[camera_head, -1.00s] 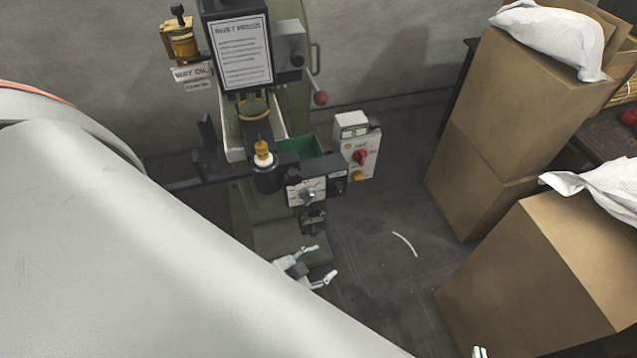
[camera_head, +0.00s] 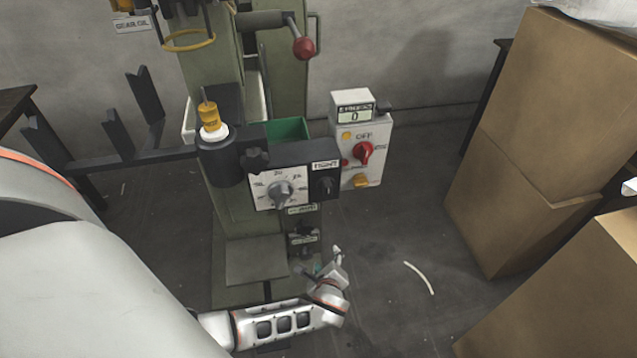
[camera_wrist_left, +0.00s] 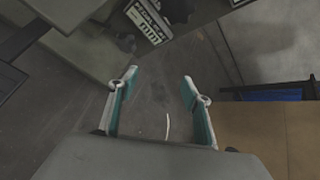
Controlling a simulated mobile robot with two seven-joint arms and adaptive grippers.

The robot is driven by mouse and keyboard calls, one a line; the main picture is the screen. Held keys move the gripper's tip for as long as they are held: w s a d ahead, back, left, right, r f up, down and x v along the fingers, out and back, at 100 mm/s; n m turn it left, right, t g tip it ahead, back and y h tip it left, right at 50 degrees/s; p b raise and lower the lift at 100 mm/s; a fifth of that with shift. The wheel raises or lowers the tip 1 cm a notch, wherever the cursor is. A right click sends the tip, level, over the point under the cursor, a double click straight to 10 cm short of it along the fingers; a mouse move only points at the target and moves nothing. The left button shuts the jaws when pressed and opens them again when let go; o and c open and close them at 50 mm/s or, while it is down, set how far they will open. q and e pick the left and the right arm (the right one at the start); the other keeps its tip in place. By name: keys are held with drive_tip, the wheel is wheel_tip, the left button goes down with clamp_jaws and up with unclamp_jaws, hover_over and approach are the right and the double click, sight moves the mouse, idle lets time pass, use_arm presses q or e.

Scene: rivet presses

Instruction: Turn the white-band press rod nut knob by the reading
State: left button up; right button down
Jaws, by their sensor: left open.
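The press (camera_head: 262,260) is green, with a yellow cap (camera_head: 210,117) above a white band (camera_head: 212,133) on a dark cylinder. A white dial plate with a grey knob (camera_head: 281,194) faces me, beside a smaller black knob (camera_head: 325,186). Lower down is a small dark fitting (camera_head: 303,240) with small labels; I cannot tell its reading. My left gripper (camera_head: 328,266) is low, just right of the press base and below that fitting.
A grey control box (camera_head: 360,150) with a red switch and a display reading 0 stands right of the press. Cardboard boxes (camera_head: 540,130) fill the right side. A lever with a red ball (camera_head: 303,48) projects above. Open floor (camera_head: 410,230) lies between press and boxes.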

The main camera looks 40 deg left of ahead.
sight(307, 258)
use_arm(q)
drive_tip(key=a+f+m+y+b, duration=0.1)
drive_tip(key=a+f+m+b, duration=0.1)
drive_tip(key=f, duration=0.3)
drive_tip(key=w+a+f+m+y+b, duration=0.1)
drive_tip(key=a+f+m+b, duration=0.1)
drive_tip(key=a+f+b, duration=0.2)
drive_tip(key=w+a+f+m+y+b, duration=0.1)
drive_tip(key=a+f+m+b, duration=0.1)
drive_tip(key=a+f+b, duration=0.2)
drive_tip(key=shift+w+a+f+y, duration=0.1)
drive_tip(key=shift+a+f+y, duration=0.05)
drive_tip(key=shift+f, duration=0.3)
drive_tip(key=shift+a+f+y, duration=0.1)
drive_tip(key=shift+f+y, duration=0.05)
drive_tip(key=shift+f, duration=0.3)
drive_tip(key=shift+w+a+f, duration=0.1)
drive_tip(key=shift+w+a, duration=0.35)
drive_tip(key=shift+w+a+t, duration=0.1)
drive_tip(key=shift+w+t, duration=0.1)
drive_tip(key=shift+t, duration=0.1)
drive_tip(key=c, duration=1.1)
use_arm(e)
drive_tip(key=s+a+f+m, duration=0.3)
drive_tip(key=a+f+m, duration=0.2)
drive_tip(key=f+m, duration=0.1)
drive_tip(key=shift+f+m+g, duration=0.2)
drive_tip(key=shift+m+g, duration=0.1)
drive_tip(key=shift+m, duration=0.1)
